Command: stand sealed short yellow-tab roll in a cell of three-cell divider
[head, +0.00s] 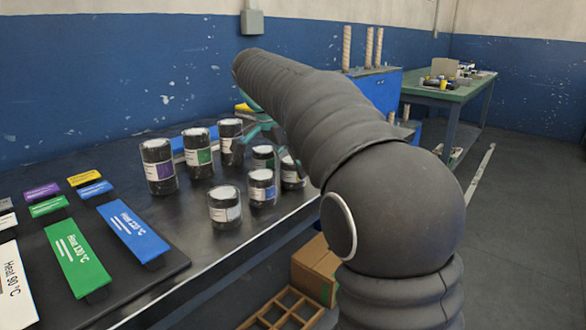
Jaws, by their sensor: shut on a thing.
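My gripper (268,134) shows as teal fingers partly behind my dark arm, low over the far part of the dark bench (190,255). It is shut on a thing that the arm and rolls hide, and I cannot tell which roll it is. Several dark wrapped rolls with white tops stand upright nearby: a taller purple-label roll (158,168), a green-label roll (198,155), another tall roll (230,142) and shorter ones such as the white-label roll (225,207) and the blue-label roll (262,189). No yellow tab shows clearly on any roll. I cannot pick out the three-cell divider.
Coloured heat-label plates, green (76,258) and blue (132,230), lie on a dark mat at the left. A cardboard box (314,268) and a wooden grid (284,312) are below the bench edge. A green table (449,93) stands far right. The right floor is mostly open.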

